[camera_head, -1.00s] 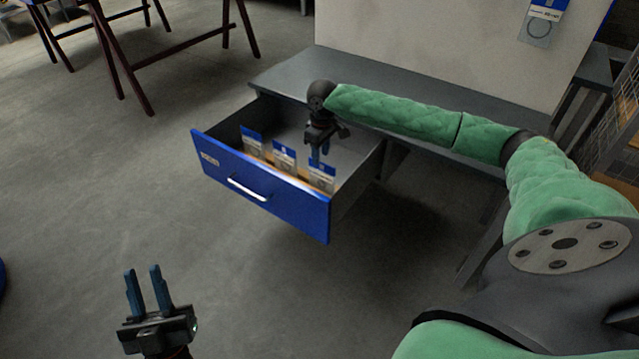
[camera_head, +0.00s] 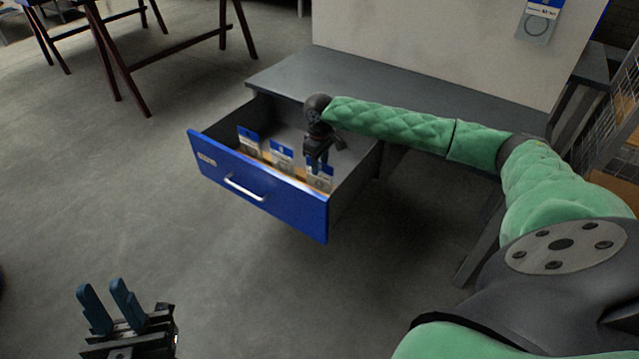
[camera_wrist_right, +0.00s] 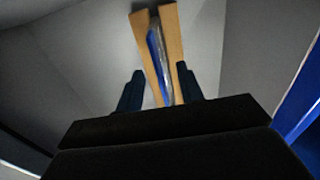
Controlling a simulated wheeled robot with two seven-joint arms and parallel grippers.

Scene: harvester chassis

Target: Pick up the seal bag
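Several seal bags with blue and white headers stand in a row in the open blue drawer (camera_head: 262,200). One seal bag (camera_head: 249,141) is at the left, one (camera_head: 281,156) in the middle and one (camera_head: 320,177) at the right. My right gripper (camera_head: 317,160) is down in the drawer at the right bag and partly covers it. In the right wrist view its fingers (camera_wrist_right: 160,90) are apart, with a bag (camera_wrist_right: 158,62) edge-on between them and a wooden holder beyond. My left gripper (camera_head: 108,306) is open and empty above the floor.
The drawer sticks out from a grey workbench (camera_head: 420,90) with a pale panel behind it. Another bag (camera_head: 538,22) hangs on that panel. Dark red trestle legs (camera_head: 120,60) stand at the back left. The floor left of the drawer is clear.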

